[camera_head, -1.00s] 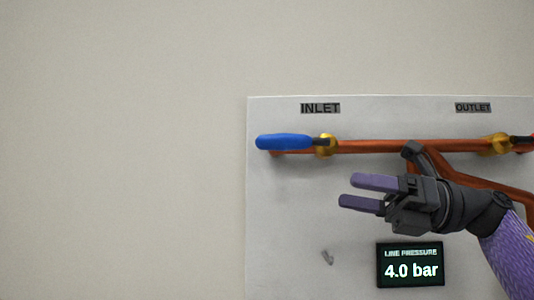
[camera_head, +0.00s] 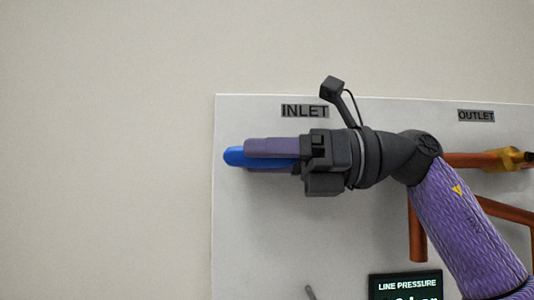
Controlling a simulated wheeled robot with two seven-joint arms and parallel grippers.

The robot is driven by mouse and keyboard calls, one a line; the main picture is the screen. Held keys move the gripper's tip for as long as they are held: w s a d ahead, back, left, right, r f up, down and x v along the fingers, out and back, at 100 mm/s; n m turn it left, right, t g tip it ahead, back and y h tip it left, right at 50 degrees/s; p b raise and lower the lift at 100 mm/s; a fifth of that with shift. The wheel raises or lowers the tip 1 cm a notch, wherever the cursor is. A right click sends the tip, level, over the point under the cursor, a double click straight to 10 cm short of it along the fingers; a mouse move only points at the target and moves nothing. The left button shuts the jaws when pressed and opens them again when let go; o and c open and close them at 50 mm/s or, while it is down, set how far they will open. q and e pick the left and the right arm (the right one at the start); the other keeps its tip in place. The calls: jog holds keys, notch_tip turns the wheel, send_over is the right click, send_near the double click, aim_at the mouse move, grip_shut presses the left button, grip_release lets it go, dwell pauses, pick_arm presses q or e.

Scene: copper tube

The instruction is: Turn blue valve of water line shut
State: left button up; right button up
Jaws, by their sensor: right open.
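The blue valve handle (camera_head: 233,156) is on the inlet side of the copper line, below the INLET label (camera_head: 305,111). It lies along the pipe and points left. My right gripper (camera_head: 258,158) is at the handle, with one purple finger along its upper side and the other along its lower side. The jaws are open, and I cannot tell whether the fingers touch the handle. The gripper hides most of the handle, the brass inlet valve body and the nearby pipe. My left gripper is not in view.
The white panel (camera_head: 240,240) carries copper pipe (camera_head: 417,230) and a brass outlet valve (camera_head: 508,158) under the OUTLET label (camera_head: 476,116). A line pressure display (camera_head: 405,286) is at the bottom, partly cut off. Bare wall (camera_head: 100,150) fills the left.

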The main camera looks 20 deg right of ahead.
grip_shut()
dwell(1.4)
